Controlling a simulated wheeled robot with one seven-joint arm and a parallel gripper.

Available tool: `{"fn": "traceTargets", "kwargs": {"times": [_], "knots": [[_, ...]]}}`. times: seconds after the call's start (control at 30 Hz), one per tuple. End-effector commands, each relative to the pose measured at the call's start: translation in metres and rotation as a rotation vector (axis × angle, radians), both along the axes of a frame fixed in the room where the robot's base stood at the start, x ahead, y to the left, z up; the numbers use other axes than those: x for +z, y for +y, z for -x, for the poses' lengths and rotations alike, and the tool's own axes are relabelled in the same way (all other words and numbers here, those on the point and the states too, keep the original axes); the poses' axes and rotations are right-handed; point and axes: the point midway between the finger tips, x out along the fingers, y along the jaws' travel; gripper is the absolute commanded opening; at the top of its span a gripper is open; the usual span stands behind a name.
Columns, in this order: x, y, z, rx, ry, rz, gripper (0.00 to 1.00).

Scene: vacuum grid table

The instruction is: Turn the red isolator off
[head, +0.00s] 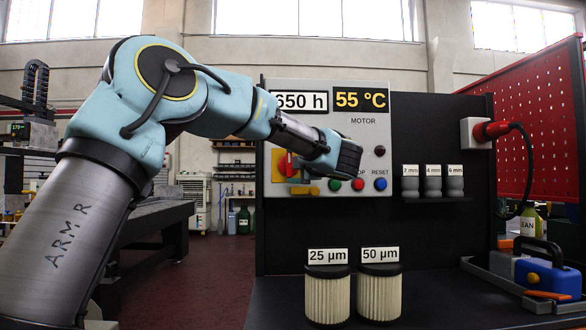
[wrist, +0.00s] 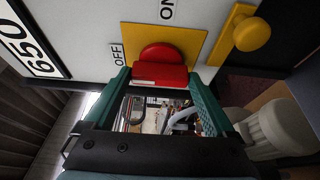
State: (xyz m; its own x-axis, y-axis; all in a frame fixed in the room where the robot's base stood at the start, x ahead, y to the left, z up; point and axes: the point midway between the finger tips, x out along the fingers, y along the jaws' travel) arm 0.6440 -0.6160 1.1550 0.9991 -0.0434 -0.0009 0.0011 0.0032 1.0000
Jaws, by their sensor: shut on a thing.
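The red isolator (wrist: 160,53) sits on a yellow plate (wrist: 203,38) fixed to the pale panel. In the wrist view its red handle lies between the two teal fingers of my gripper (wrist: 160,92), which are shut on it. An OFF label (wrist: 117,54) is left of the plate and an ON label (wrist: 166,10) is above it. In the head view the isolator (head: 284,163) shows partly at the panel's left side, beside my arm. My fingers are hidden there, and the handle's exact angle is hard to tell.
A yellow knob (wrist: 251,33) sticks out near the isolator. A red button (head: 358,185) and blue button (head: 380,184) are on the panel. Two filters, 25 µm (head: 327,298) and 50 µm (head: 379,295), stand below. A red plug (head: 490,131) is at the right.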

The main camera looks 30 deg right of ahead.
Motion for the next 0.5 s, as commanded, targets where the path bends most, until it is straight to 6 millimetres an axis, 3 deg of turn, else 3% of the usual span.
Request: {"fn": "traceTargets", "kwargs": {"times": [0.47,0.5], "knots": [[-0.0009,0.0005,-0.0004,0.002,0.008,0.012,0.34],[-0.0009,0.0006,-0.0005,0.002,0.008,0.012,0.93]]}}
